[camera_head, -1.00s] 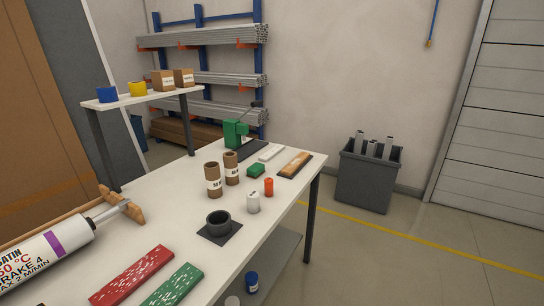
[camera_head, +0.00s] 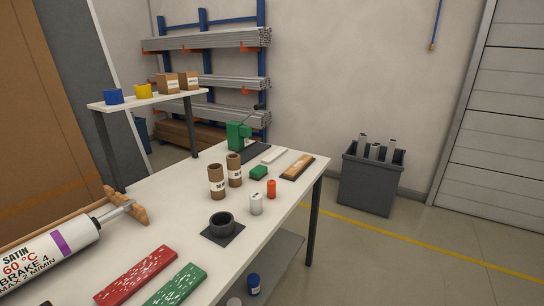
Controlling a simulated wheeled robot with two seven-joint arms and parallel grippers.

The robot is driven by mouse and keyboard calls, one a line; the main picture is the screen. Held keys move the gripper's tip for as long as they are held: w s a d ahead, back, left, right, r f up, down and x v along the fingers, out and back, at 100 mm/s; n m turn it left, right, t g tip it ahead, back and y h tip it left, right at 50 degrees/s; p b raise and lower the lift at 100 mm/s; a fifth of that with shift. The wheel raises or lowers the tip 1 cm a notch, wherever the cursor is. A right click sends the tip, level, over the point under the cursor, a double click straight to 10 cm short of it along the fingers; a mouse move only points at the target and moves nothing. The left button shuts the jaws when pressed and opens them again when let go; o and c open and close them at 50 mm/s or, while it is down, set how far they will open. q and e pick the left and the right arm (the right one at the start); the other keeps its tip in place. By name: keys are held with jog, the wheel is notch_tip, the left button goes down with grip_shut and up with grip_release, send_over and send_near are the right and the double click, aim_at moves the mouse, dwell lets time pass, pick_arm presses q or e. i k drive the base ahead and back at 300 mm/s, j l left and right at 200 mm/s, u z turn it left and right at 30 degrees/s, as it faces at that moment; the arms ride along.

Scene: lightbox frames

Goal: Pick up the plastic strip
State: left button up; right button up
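A slim white strip (camera_head: 274,155) lies flat near the far edge of the white table (camera_head: 160,199), between the green device and a wooden-edged block. A red speckled strip (camera_head: 136,275) and a green speckled strip (camera_head: 175,287) lie side by side at the near edge, the green one cut off by the frame. I cannot tell which of these is the plastic strip. Neither of my grippers is in view.
On the table are a green hand-press-like device (camera_head: 239,136), brown tubes (camera_head: 216,182), a dark cup (camera_head: 221,222), a white pot (camera_head: 256,204), an orange cylinder (camera_head: 271,189) and a large labelled roll (camera_head: 48,256). A grey bin (camera_head: 366,184) stands on the floor at right.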

aim_at(271, 158)
jog(key=l+u, duration=0.1)
jog(key=u, duration=0.4)
jog(key=i+l+u, duration=0.1)
jog(key=u, duration=0.4)
jog(key=l+u, duration=0.15)
jog(key=u, duration=0.3)
jog(key=l+u, duration=0.2)
jog(key=l, duration=0.25)
jog(key=l+u, duration=0.2)
jog(key=l, duration=0.3)
jog(key=k+l+u, duration=0.2)
jog(key=l, duration=0.25)
jog(key=l+u, duration=0.2)
jog(key=l, duration=0.25)
jog(key=k+l+u, duration=0.2)
jog(key=l, duration=0.2)
jog(key=k+l+u, duration=0.2)
jog(key=l, duration=0.2)
jog(key=k+l+u, duration=0.2)
jog(key=l, duration=0.15)
